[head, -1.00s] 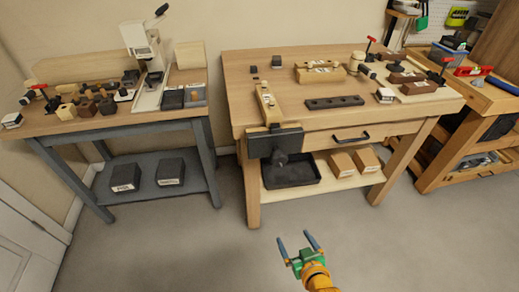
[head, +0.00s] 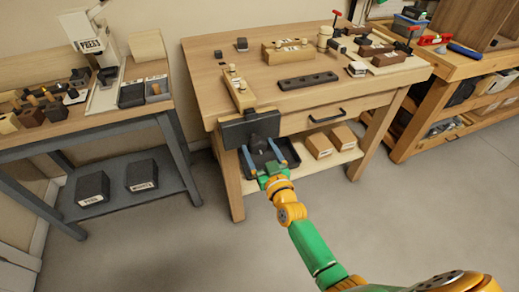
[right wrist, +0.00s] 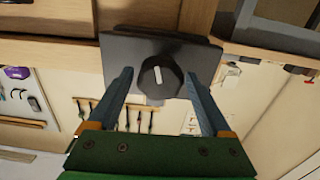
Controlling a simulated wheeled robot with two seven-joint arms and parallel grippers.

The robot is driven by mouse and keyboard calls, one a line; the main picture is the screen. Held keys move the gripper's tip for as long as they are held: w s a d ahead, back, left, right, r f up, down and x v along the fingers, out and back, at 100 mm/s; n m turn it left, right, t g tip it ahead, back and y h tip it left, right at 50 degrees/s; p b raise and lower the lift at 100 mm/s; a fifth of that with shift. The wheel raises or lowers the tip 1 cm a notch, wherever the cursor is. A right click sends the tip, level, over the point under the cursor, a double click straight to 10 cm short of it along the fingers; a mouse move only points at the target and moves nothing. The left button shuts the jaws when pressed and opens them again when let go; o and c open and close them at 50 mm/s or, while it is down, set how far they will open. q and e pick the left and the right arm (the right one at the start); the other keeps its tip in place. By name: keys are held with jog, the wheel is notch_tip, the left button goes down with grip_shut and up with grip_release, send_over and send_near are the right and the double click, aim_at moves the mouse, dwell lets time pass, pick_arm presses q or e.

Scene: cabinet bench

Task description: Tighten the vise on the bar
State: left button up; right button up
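The dark grey vise (head: 250,128) is on the front left corner of the middle workbench; its front plate also shows in the right wrist view (right wrist: 125,62). A round black knob (right wrist: 160,78) with a pale mark faces my right gripper (head: 262,147). My right gripper is open and empty, its two blue fingers (right wrist: 159,73) pointing at the vise, one on each side of the knob in the wrist picture. I cannot tell whether they touch it. A bar in the jaws cannot be made out. My left gripper is not in view.
A pale wooden block with knobs (head: 238,90) lies behind the vise, and a dark strip with holes (head: 308,81) lies to its right. A black tray (head: 262,160) is on the shelf below. A drawer handle (head: 327,117) protrudes right of the vise.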

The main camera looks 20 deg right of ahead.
jog(key=c, duration=1)
jog(key=m, duration=0.4)
jog(key=shift+f, duration=0.1)
jog(key=o, duration=1.4)
jog(key=shift+c, duration=0.2)
